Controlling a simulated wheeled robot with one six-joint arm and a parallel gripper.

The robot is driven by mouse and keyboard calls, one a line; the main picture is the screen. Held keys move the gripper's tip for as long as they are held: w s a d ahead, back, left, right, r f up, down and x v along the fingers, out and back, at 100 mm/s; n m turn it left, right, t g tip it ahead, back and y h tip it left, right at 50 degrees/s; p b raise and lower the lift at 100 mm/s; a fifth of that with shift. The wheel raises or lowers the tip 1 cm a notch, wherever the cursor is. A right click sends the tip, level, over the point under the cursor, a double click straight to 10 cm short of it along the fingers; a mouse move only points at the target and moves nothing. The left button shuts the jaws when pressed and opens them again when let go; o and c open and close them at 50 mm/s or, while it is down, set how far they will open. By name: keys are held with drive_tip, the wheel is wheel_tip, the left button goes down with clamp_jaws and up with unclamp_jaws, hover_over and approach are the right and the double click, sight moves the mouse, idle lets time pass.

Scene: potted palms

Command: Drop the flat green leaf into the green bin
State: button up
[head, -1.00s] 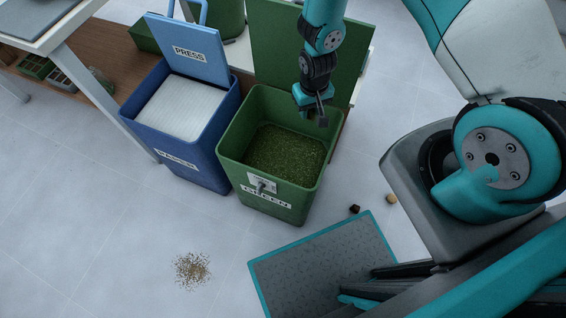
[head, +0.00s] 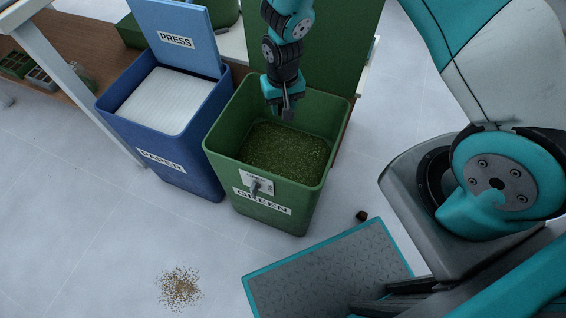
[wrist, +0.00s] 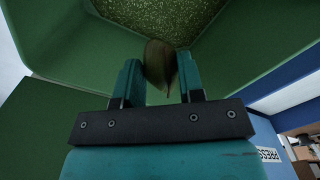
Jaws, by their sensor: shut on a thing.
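The green bin (head: 265,205) stands open on the floor, its lid raised behind it, with a layer of green clippings inside. My gripper (head: 288,112) is over the bin's opening, towards the back, pointing down. In the wrist view my gripper (wrist: 159,75) is shut on the leaf (wrist: 160,64), which shows dark green-brown between the two teal fingers. Beyond it lie the bin's green wall (wrist: 70,45) and the clippings. The leaf is too small to make out in the head view.
A blue paper bin (head: 168,160) with a lid marked PRESS (head: 178,40) stands close on the left. A small dark lump (head: 361,215) lies on the floor to the right. Spilled crumbs (head: 179,288) lie at the front, with clear floor around them.

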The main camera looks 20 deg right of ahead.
wheel_tip(320, 180, down, 3)
drive_tip(key=shift+r+b, duration=0.2)
drive_tip(key=shift+b, duration=0.55)
drive_tip(key=shift+r, duration=0.1)
drive_tip(key=o, duration=1)
drive_tip(key=shift+o, duration=0.2)
wheel_tip(320, 180, up, 17)
drive_tip(key=p, duration=0.3)
drive_tip(key=shift+r+p, duration=0.2)
drive_tip(key=shift+p, duration=0.2)
